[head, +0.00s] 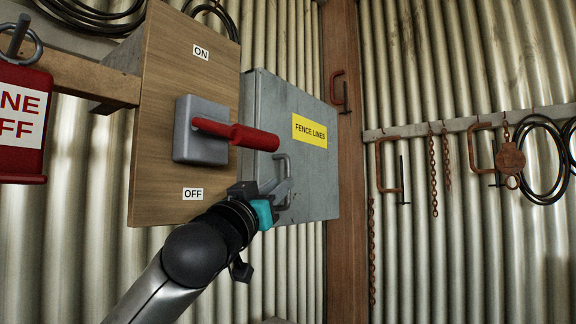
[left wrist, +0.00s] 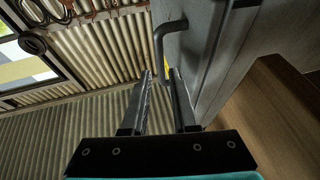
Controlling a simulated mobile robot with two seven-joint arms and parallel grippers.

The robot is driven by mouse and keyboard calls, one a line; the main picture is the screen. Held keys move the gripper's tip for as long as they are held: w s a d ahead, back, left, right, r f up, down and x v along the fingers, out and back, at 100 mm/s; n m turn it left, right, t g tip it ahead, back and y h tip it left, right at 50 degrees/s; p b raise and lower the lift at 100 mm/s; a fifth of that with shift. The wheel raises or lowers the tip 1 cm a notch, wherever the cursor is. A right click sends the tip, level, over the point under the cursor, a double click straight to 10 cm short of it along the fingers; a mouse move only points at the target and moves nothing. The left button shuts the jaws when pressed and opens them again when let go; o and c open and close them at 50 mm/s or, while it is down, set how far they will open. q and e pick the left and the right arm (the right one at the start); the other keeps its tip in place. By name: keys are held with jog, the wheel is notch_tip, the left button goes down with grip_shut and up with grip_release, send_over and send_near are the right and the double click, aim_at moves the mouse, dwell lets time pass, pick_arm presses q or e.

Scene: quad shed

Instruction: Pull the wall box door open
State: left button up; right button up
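The grey wall box (head: 315,175) hangs on the corrugated wall, with a yellow FENCE LINES label (head: 309,131) on its door. The door looks shut. Its grey bar handle (head: 287,166) stands out near the door's left edge; it also shows in the left wrist view (left wrist: 158,45). My left gripper (head: 281,190) is at the lower part of the handle. In the left wrist view its two fingers (left wrist: 160,78) are apart, and the handle's bar reaches down between their tips. I cannot tell whether a finger touches it. My right gripper is not in view.
A wooden board (head: 165,130) with a red switch lever (head: 236,133) stands left of the box, close to my left arm. A red sign (head: 20,120) hangs at far left. Clamps, chains (head: 433,175) and coiled cable hang on the right wall. A brown post (head: 345,210) stands behind the box.

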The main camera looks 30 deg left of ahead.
aim_at(287, 200)
pick_arm(q)
jog(key=shift+p+x, duration=0.95)
jog(key=shift+x, duration=1.65)
jog(key=shift+a, duration=0.1)
grip_shut()
